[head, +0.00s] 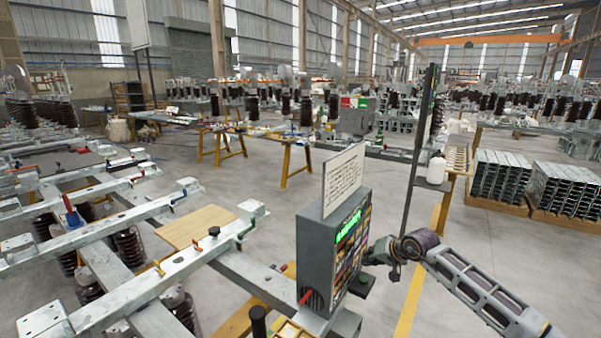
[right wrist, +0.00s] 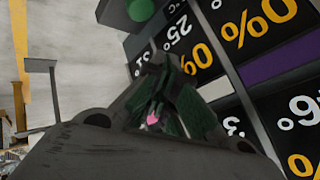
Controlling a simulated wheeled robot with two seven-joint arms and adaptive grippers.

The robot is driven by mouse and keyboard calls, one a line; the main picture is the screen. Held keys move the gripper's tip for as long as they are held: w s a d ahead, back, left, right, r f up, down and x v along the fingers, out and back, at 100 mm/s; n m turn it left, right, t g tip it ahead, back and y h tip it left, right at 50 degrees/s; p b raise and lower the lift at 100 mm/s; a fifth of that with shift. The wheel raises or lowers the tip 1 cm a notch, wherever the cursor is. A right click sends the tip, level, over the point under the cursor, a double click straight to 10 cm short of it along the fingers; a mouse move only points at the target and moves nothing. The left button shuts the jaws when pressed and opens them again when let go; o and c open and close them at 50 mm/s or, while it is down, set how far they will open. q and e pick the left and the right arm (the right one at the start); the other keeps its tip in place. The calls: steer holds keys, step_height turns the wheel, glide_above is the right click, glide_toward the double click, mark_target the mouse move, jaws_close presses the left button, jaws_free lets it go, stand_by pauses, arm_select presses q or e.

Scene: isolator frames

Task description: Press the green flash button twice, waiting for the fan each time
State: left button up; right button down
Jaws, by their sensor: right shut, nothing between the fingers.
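A grey box device (head: 322,248) stands on the metal beam, with a bright green strip and a dark display panel (head: 352,250) on its right-hand face. The green button (head: 364,281) sits on a small dark ledge low on that side. It also shows at the top of the right wrist view (right wrist: 141,9). My right gripper (head: 371,262) is shut and empty, beside the display and just above the button, apart from it as far as I can tell. In the right wrist view its fingers (right wrist: 165,85) point toward the panel's numbers. My left gripper is out of view.
A white sign (head: 343,178) stands on top of the box. A dark slotted grille (head: 312,299) and a red handle are low on its front. Metal beams fill the left.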

steer(key=shift+r, duration=1.1)
steer(key=shift+r+p, duration=0.1)
steer(key=shift+p, duration=0.2)
step_height(320, 180, up, 9)
steer(key=p, duration=0.8)
steer(key=shift+p, duration=0.4)
steer(key=shift+r+p, duration=0.45)
steer(key=shift+p, duration=0.05)
